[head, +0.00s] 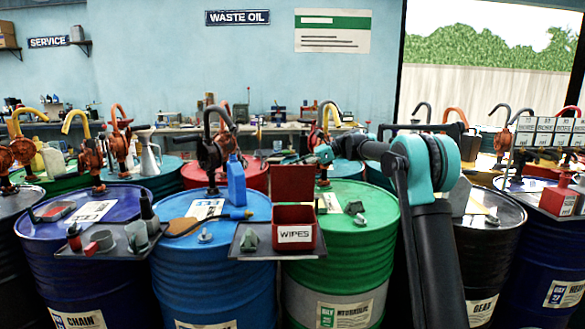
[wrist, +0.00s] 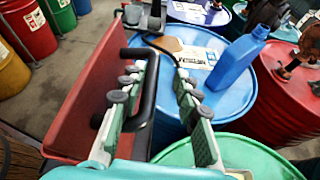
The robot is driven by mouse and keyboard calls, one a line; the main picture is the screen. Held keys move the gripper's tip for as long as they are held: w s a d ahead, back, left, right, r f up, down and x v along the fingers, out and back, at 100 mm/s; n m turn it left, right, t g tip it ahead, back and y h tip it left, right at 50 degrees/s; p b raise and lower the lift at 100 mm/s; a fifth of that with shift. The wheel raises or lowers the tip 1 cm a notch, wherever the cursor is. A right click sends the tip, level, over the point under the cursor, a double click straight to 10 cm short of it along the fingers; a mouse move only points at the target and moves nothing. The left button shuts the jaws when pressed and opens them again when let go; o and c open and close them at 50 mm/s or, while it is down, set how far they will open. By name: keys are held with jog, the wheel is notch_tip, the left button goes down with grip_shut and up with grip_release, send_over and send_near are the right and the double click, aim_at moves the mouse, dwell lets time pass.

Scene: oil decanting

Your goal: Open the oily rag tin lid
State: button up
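A red tin (head: 295,228) labelled "WIPES" stands on a dark tray over the drums in the head view. Its red lid (head: 292,182) stands upright at the back, so the tin is open at the top. In the wrist view the lid (wrist: 85,95) fills the left, with a black bar handle (wrist: 150,90) on its face. My gripper (wrist: 162,72) is open. One finger lies by the lid inside the handle loop; the other is on the far side of the bar, with a gap. In the head view my gripper (head: 320,154) is beside the lid, partly hidden.
The dark tray (head: 240,244) also holds small grey parts. A blue jug (head: 236,182) stands on the blue drum (head: 205,265), left of the lid. Hand pumps (head: 210,150) rise behind. A green drum (head: 372,222) lies under my arm.

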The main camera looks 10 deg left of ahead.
jog(key=v, duration=1.2)
jog(key=s+d+f+n+t+h, duration=0.2)
jog(key=s+d+f+n+h, duration=0.2)
jog(key=s+d+f, duration=0.5)
jog(key=s+d+f+n+t+h, duration=0.3)
jog(key=s+d+f+n, duration=0.3)
jog(key=s+f, duration=0.8)
jog(key=s+d+f+n+t+h, duration=0.3)
jog(key=s+d+f, duration=0.9)
jog(key=s, duration=0.8)
jog(key=d+n+h, duration=0.1)
jog(key=n+h, duration=0.1)
jog(key=h, duration=0.1)
jog(key=shift+s+f+n, duration=0.15)
jog(key=shift+s+n, duration=0.1)
jog(key=shift+n, duration=0.15)
